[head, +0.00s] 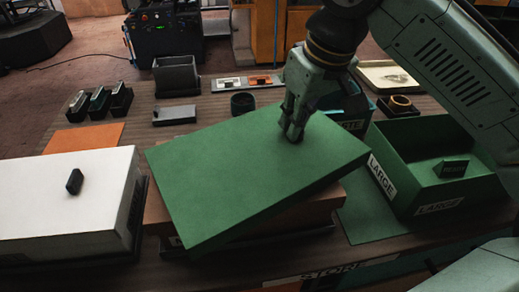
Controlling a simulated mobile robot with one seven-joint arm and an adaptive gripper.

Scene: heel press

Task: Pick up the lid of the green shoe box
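A large flat green lid (245,175) fills the middle of the head view. It lies turned at an angle over a brown box (318,215), whose side and corner show under its right edge; I cannot tell whether the two touch. My gripper (292,132) points down at the lid's upper right part, fingers close together around a small dark knob that they mostly hide. An open green box (440,150) marked LARGE stands to the right, with a small dark block (451,169) inside it.
A white box (65,205) with a black knob (75,181) stands close on the left. Behind are an orange sheet (84,138), small dark blocks (100,103), a grey bin (176,76), a dark round cup (243,103) and a pale tray (388,77).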

